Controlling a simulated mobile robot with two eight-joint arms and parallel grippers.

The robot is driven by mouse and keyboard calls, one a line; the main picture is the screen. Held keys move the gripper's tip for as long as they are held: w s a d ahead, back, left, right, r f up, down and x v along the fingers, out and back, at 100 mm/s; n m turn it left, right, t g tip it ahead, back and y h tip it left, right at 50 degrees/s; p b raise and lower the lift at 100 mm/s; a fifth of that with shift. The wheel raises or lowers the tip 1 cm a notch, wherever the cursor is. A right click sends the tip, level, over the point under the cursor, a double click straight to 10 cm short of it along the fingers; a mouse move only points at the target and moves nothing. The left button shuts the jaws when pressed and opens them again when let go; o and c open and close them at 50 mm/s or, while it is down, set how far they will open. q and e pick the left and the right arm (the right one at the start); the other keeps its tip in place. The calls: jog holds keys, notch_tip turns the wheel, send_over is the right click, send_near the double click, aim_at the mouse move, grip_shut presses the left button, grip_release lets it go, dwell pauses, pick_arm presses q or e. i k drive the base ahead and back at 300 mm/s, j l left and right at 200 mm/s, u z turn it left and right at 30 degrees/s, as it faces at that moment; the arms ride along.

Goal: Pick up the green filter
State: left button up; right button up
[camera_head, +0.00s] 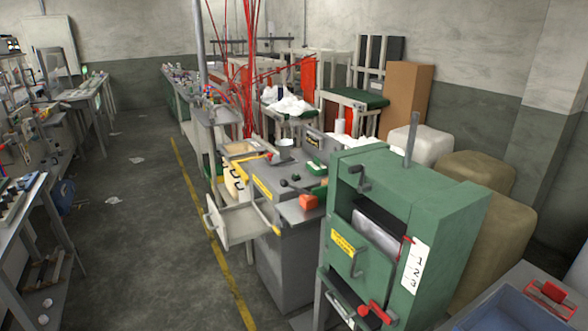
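I cannot tell for certain which thing is the green filter. A small green block (315,169) lies on top of the grey machine in the middle of the view, and another small green piece (318,183) shows just in front of it. Both are too small to identify. A large green cabinet (450,225) with a yellow label and a red-handled knob stands at the right front. Neither of my grippers is in view.
The grey machine (285,258) has an open panel (232,226) jutting left into the aisle. Brown-covered bulky items (505,240) stand behind the cabinet. The floor aisle (140,230) left of the yellow line is mostly clear, with scattered scraps.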

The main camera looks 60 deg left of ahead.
aim_at(315, 167)
jog(key=u, duration=0.45)
jog(key=i+u, duration=0.1)
jog(key=u, duration=0.35)
jog(key=l+u, duration=0.1)
jog(key=u, duration=0.35)
jog(key=i+u, duration=0.1)
jog(key=u, duration=0.35)
